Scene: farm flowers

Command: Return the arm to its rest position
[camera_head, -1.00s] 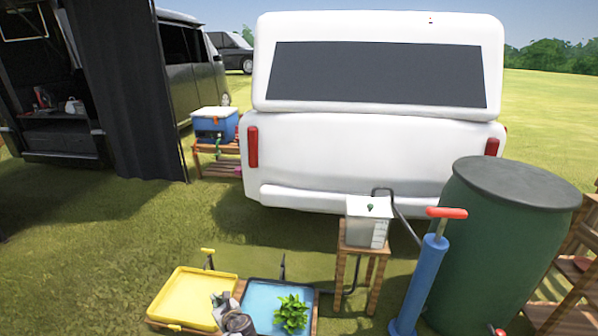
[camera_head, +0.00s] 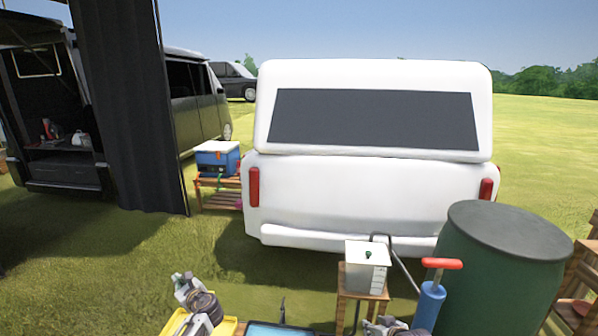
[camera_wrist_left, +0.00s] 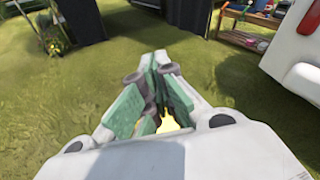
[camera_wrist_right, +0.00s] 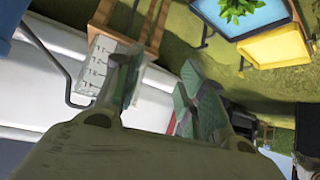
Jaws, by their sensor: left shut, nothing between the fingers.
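My left gripper (camera_head: 181,280) is raised in front of the yellow tray (camera_head: 175,322) in the head view. In the left wrist view its fingers (camera_wrist_left: 160,62) meet at the tips with nothing between them, and a bit of yellow shows behind them. My right gripper (camera_wrist_right: 163,85) has its fingers apart and empty in the right wrist view. In the head view only part of my right arm shows at the bottom edge.
A white marked container (camera_head: 367,265) stands on a wooden stool (camera_head: 350,284), beside a blue pump (camera_head: 428,305) and green barrel (camera_head: 500,275). The blue tray (camera_wrist_right: 258,12) holds a leafy plant (camera_wrist_right: 238,8). A white camper (camera_head: 350,200) stands behind.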

